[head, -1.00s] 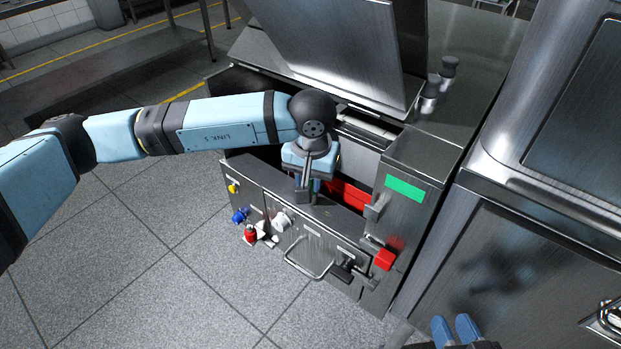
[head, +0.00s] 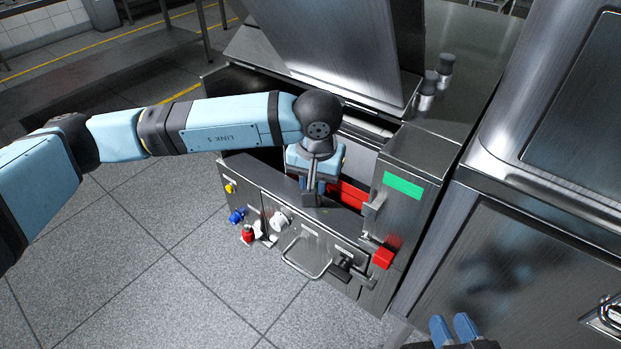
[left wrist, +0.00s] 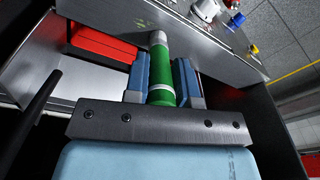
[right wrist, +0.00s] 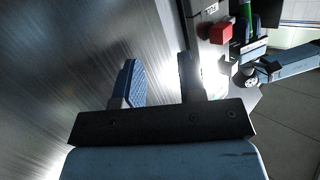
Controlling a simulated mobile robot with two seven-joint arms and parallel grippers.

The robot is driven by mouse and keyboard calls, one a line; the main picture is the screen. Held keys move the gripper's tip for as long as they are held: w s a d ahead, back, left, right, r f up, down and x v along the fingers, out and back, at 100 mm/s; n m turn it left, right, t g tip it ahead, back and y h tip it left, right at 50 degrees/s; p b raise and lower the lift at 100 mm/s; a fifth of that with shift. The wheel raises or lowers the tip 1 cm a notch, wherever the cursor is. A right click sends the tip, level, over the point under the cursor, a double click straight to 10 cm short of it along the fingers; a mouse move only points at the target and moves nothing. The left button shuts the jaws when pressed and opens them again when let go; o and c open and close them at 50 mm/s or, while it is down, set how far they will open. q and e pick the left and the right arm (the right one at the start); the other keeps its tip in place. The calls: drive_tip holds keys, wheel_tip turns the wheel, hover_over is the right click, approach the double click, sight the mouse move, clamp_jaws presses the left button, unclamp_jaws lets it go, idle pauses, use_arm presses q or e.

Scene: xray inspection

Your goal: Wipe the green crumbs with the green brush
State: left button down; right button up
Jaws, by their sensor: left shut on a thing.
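The green brush (left wrist: 160,70) shows in the left wrist view as a green handle with a pale end. My left gripper (head: 313,190) is shut on it, its blue fingers on either side of the handle. In the head view this gripper is over the front of the open metal machine (head: 250,178), and my arm hides most of the brush. A green handle (right wrist: 246,14) also shows by my left gripper in the right wrist view.
A raised metal lid (head: 345,50) stands above the machine. Red parts (head: 348,194) lie inside its opening. A red block (head: 383,258), a handle (head: 303,262) and coloured knobs (head: 237,216) project from the front. A steel cabinet (head: 530,230) stands right. Floor at left is clear.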

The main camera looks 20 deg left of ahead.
use_arm(q)
drive_tip(key=shift+d, duration=0.1)
drive_tip(key=shift+s+d+b, duration=0.3)
drive_tip(key=shift+s+d, duration=0.05)
drive_tip(key=shift+d, duration=0.4)
drive_tip(key=shift+d+f, duration=0.1)
drive_tip(key=shift+d, duration=0.05)
drive_tip(key=shift+s+d+b, duration=0.25)
drive_tip(key=shift+d+b, duration=0.1)
drive_tip(key=shift+d, duration=0.25)
drive_tip(key=shift+a+f, duration=0.1)
drive_tip(key=shift+a, duration=0.05)
drive_tip(key=shift+w+a+b, duration=0.3)
drive_tip(key=shift+a+b, duration=0.15)
drive_tip(key=shift+a, duration=0.2)
drive_tip(key=shift+a, duration=0.15)
drive_tip(key=shift+w+a+f+b, duration=0.1)
drive_tip(key=shift+w+a+b, duration=0.15)
drive_tip(key=shift+a+b, duration=0.3)
drive_tip(key=shift+a, duration=0.15)
